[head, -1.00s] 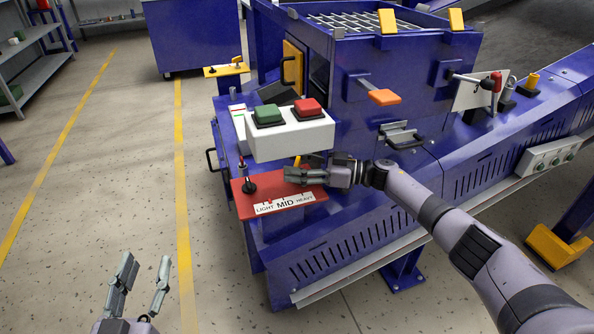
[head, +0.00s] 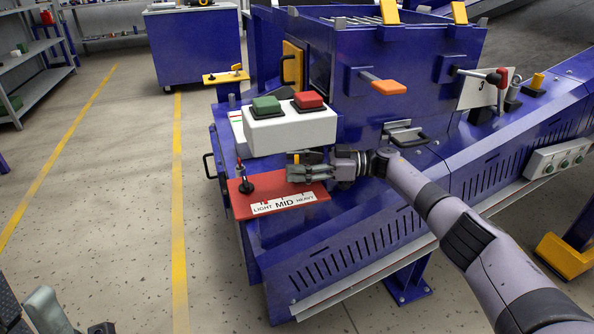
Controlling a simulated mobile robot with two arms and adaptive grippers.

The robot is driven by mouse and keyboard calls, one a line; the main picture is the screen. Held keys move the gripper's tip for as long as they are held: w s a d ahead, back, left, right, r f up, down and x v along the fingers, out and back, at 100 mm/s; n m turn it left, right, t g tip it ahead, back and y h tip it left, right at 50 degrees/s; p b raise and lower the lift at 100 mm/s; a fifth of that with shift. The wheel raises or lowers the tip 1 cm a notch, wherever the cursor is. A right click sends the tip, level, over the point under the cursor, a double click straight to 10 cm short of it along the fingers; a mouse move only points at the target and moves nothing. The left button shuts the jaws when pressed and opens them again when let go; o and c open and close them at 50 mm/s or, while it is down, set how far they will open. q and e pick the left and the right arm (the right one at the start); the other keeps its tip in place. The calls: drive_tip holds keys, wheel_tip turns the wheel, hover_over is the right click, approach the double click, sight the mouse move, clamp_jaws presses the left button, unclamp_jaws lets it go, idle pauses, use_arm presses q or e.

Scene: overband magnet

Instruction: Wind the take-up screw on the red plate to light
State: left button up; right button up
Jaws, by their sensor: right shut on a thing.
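The red plate (head: 240,207) sticks out from the blue machine. It carries a white scale (head: 284,204) reading LIGHT, MID, HEAVY. A small red mark shows at the scale's upper edge near LIGHT. A black knob (head: 247,187) with an upright stem stands at the plate's left end. My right gripper (head: 294,172) reaches in from the right, low over the plate's right end. It is shut on what appears to be the take-up screw, mostly hidden by the fingers; a yellow-orange piece (head: 297,157) shows just above them. My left gripper (head: 70,322) is partly cut off at the bottom left.
A white box with green (head: 266,104) and red (head: 309,100) buttons sits just above and behind the plate. The floor at left is clear.

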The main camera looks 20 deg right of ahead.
drive_tip(key=shift+a+f+g+b, duration=0.15)
drive_tip(key=shift+g+b, duration=0.15)
drive_tip(key=shift+b, duration=0.3)
idle(0.3)
drive_tip(key=o, duration=1.2)
